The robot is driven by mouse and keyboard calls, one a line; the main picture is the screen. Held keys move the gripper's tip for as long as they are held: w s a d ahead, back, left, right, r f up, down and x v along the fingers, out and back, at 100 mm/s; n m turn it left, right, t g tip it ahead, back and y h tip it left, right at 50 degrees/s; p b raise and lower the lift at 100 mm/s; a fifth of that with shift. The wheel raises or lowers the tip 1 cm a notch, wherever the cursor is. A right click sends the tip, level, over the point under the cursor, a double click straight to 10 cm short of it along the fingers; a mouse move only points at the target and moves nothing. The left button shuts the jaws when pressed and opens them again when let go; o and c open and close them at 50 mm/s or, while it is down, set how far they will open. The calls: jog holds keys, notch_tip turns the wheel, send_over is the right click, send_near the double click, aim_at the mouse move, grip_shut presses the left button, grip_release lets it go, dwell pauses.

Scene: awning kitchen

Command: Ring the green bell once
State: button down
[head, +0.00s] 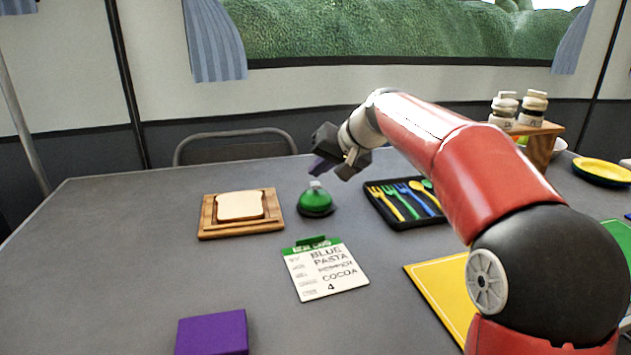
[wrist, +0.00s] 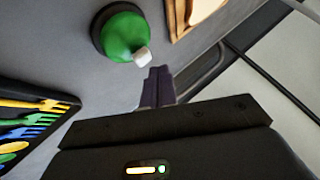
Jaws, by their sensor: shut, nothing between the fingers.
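The green bell (head: 315,202) stands on the grey table between the bread board and the cutlery tray. It has a green dome, a dark base and a pale button on top. My gripper (head: 318,172) is shut and empty, just above the bell in the head view. In the wrist view the bell (wrist: 122,35) is at the upper left of the shut purple fingertips (wrist: 157,74), with its white button near them. A gap shows between fingertips and button there, and I see no clear contact.
A slice of bread lies on a wooden board (head: 242,231) to the left. A black tray (head: 398,222) of coloured cutlery is close on the right. An order card (head: 325,270), a purple block (head: 212,333) and a yellow mat (head: 440,285) lie nearer. A chair (head: 235,137) stands behind the table.

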aim_at(320, 185)
jog(key=shift+r, duration=0.1)
notch_tip(320, 185, up, 5)
jog(key=p, duration=0.4)
dwell(0.7)
